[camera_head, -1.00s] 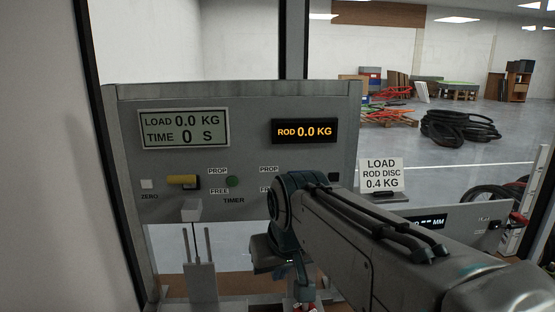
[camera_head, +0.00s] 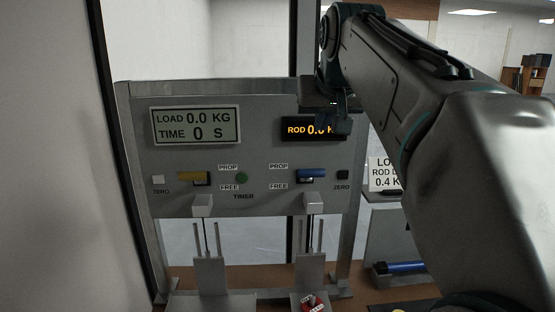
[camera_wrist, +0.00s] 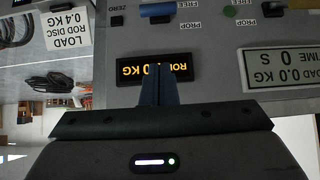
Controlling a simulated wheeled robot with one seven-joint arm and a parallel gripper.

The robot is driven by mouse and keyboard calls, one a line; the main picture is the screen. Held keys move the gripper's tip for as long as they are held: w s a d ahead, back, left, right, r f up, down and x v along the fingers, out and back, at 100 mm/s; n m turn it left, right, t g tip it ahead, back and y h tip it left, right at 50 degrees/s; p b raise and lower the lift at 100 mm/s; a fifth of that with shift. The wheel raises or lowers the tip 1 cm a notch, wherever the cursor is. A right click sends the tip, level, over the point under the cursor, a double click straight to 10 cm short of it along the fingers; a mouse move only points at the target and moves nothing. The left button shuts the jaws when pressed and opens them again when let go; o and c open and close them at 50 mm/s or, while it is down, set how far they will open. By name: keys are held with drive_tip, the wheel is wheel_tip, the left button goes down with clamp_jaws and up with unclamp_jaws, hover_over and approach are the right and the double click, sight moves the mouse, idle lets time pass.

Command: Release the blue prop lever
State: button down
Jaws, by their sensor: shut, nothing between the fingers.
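The blue prop lever (camera_head: 312,173) sits on the right of the grey panel (camera_head: 260,205), beside its PROP and FREE labels. It lies level, nearer the PROP label (camera_head: 278,166) than the FREE label (camera_head: 278,186). In the upside-down wrist view the blue lever (camera_wrist: 156,10) shows at the top edge. My gripper (camera_head: 335,122) is above the lever, in front of the orange rod display, and apart from the lever. Its fingers (camera_wrist: 157,70) are shut and empty.
A yellow lever (camera_head: 192,176) and a green timer button (camera_head: 241,178) are to the left. A load display (camera_head: 196,125) is above them. A load sign (camera_head: 381,178) stands to the right, partly behind my arm. The space before the blue lever is clear.

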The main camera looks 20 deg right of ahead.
drive_tip(key=p, duration=0.1)
hover_over(309, 176)
drive_tip(key=s, duration=0.1)
wheel_tip(309, 176, down, 7)
drive_tip(key=f, duration=0.4)
drive_tip(key=shift+w+d+p, duration=0.1)
drive_tip(key=shift+d+p, duration=0.15)
drive_tip(key=shift+p, duration=0.05)
drive_tip(key=shift+f+b, duration=0.25)
drive_tip(key=shift+b, duration=0.25)
drive_tip(key=shift+s+a+t+b, duration=0.1)
drive_tip(key=shift+s+t+b, duration=0.2)
drive_tip(key=shift+b, duration=0.35)
